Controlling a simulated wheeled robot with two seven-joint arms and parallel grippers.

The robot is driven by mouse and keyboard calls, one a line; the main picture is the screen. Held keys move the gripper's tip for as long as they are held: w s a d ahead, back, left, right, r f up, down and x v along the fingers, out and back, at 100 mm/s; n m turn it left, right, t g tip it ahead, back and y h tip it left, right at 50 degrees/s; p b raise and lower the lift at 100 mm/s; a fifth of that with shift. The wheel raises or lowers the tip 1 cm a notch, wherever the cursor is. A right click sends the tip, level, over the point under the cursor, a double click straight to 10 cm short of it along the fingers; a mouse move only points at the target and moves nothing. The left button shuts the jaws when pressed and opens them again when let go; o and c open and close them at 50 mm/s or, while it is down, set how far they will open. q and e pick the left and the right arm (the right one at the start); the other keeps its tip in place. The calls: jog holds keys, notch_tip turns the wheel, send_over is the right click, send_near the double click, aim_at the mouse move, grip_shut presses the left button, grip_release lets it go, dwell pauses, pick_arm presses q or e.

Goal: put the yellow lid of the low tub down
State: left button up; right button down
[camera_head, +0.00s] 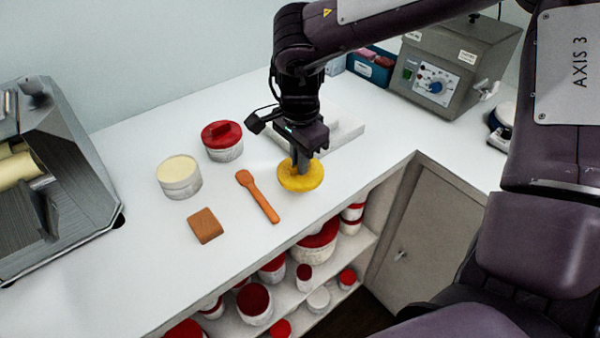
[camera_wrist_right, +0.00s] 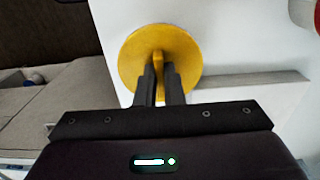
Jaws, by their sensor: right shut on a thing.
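The yellow lid (camera_head: 301,180) is a round disc at the counter's front right, below my right gripper (camera_head: 304,168). In the right wrist view, the yellow lid (camera_wrist_right: 135,62) has a raised bar across its middle. The fingers of my right gripper (camera_wrist_right: 160,75) are shut on that bar. I cannot tell whether the lid touches the counter or is just above it. The low tub (camera_head: 179,178), white with a cream-coloured top surface, stands open at the left on the counter. My left gripper is not in view.
A red-lidded tub (camera_head: 222,142), an orange spatula (camera_head: 258,197) and a brown block (camera_head: 204,226) lie left of the lid. A white slab (camera_head: 345,130) is behind it. A grey machine (camera_head: 450,65) stands at the back right. The counter's front edge is close, above shelves of tubs.

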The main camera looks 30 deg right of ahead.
notch_tip(320, 180, down, 4)
jog(key=shift+f, duration=0.1)
dwell(0.4)
jog(key=shift+f, duration=0.15)
jog(key=c, duration=1.5)
grip_release()
jog(key=shift+c, duration=0.2)
jog(key=shift+r, duration=0.4)
notch_tip(320, 180, up, 12)
jog(key=shift+f, duration=0.2)
